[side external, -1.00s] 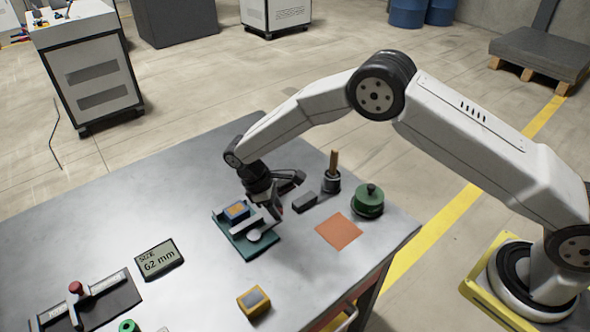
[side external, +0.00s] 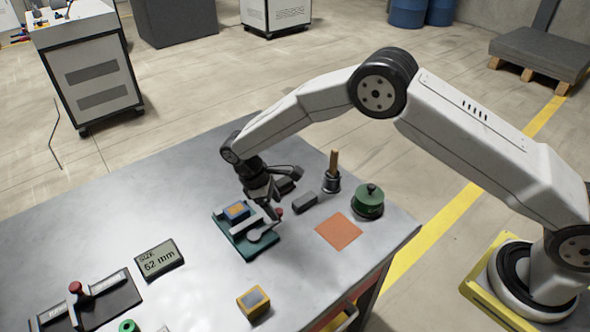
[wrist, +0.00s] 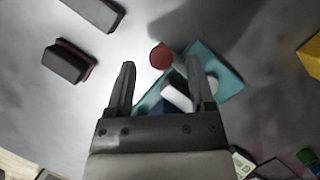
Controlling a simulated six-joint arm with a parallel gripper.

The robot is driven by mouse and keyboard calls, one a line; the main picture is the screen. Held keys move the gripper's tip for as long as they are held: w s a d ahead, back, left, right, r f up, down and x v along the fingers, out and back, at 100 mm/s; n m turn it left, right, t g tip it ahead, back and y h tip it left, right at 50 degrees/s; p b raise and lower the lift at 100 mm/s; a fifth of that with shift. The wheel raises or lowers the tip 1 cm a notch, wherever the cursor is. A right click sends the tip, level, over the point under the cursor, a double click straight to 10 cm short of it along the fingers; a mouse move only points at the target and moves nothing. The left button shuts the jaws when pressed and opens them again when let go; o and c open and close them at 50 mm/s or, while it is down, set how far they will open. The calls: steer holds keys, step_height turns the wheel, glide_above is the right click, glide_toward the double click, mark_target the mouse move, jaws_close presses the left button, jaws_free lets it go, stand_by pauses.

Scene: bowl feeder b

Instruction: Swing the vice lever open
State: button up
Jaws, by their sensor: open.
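The vice is a teal base (side external: 262,247) with a grey bar and a blue-and-orange block (side external: 237,211) on it. Its lever ends in a red knob (side external: 280,211), which points toward the right side of the base. In the wrist view the red knob (wrist: 160,56) shows between the finger lines, near the tips, and the teal base (wrist: 215,62) lies behind and to the right. My gripper (wrist: 161,66) is open, with nothing held. In the side view my gripper (side external: 268,200) is just above the vice, close to the knob; the exact gap cannot be told.
A dark grey block (side external: 305,201), a cup with a wooden handle (side external: 332,182) and a green lidded pot (side external: 369,203) stand right of the vice. An orange square (side external: 338,231) lies in front of them. A yellow block (side external: 253,302) and a display (side external: 159,259) are nearer the front.

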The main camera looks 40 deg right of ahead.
steer(key=v, duration=0.6)
steer(key=shift+r, duration=0.35)
steer(key=shift+w, duration=0.1)
steer(key=s+d+r+m+t+y, duration=0.25)
steer(key=s+d+r+m, duration=0.3)
steer(key=s+d, duration=0.35)
steer(key=s+d+m+t, duration=0.1)
steer(key=s+d+m, duration=0.1)
steer(key=s, duration=0.4)
steer(key=s+d+r+m+t, duration=0.1)
steer(key=s+d+t, duration=0.1)
steer(key=s+d, duration=0.3)
steer(key=shift+s+d+r+m+y, duration=0.15)
steer(key=shift+s+r+m+y, duration=0.15)
steer(key=shift+s, duration=0.8)
stand_by(0.3)
